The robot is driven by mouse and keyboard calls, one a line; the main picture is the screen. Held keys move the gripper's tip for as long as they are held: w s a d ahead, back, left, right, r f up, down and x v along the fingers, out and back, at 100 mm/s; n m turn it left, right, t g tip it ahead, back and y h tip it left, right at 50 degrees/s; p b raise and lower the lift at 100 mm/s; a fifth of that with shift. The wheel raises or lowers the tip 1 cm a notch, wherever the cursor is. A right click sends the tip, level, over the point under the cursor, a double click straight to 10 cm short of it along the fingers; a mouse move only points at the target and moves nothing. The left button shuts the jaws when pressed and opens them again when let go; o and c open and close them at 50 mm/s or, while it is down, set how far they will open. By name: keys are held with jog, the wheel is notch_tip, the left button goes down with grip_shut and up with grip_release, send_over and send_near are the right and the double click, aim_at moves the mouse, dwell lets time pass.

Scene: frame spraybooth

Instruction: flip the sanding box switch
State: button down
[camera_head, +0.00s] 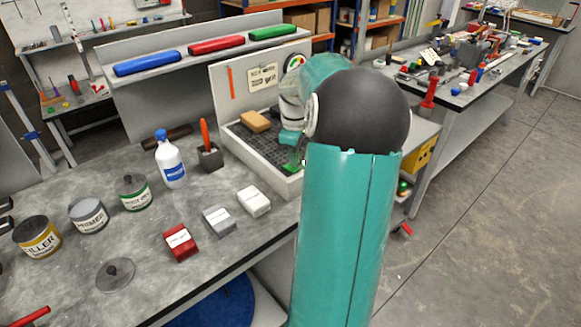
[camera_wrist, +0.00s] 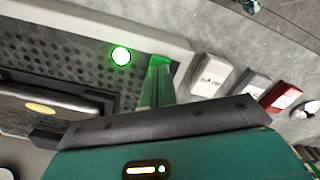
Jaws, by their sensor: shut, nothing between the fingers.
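The sanding box (camera_head: 262,180) is a pale box with a dark perforated grid, at the back of the bench. Its pale rim also crosses the top of the wrist view (camera_wrist: 100,22). A bright round green light (camera_wrist: 121,56) glows by the grid, near the rim. I cannot make out a switch lever; it may be hidden by my gripper. My gripper (camera_head: 291,166) is low at the box's front right corner in the head view. In the wrist view my gripper (camera_wrist: 160,64) is shut and empty, its tips just right of the light and tinted green.
A tan block (camera_head: 255,121) lies on the grid. Red (camera_head: 180,243), grey (camera_head: 218,220) and white (camera_head: 253,201) packs stand in front of the box. A white bottle (camera_head: 170,162) and several cans stand to the left. My arm hides the box's right side.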

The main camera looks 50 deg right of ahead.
aim_at(293, 169)
jog(key=shift+f, duration=1)
dwell(0.5)
jog(key=shift+r, duration=3.55)
jog(key=shift+a, duration=0.1)
jog(key=w+a+r+m+t+h, duration=0.1)
jog(key=a+r, duration=0.2)
jog(key=a, duration=0.9)
jog(key=w+a+r+t+h, duration=0.1)
jog(key=a+r, duration=0.2)
jog(key=a, duration=0.9)
jog(key=s+a+f+m+t+y, duration=0.1)
jog(key=s+a, duration=0.3)
jog(key=a, duration=0.4)
jog(key=s+a+f+m+t+y, duration=0.1)
jog(key=s+a+t, duration=0.1)
jog(key=s+a, duration=0.3)
jog(key=a, duration=0.4)
jog(key=shift+s+t, duration=0.3)
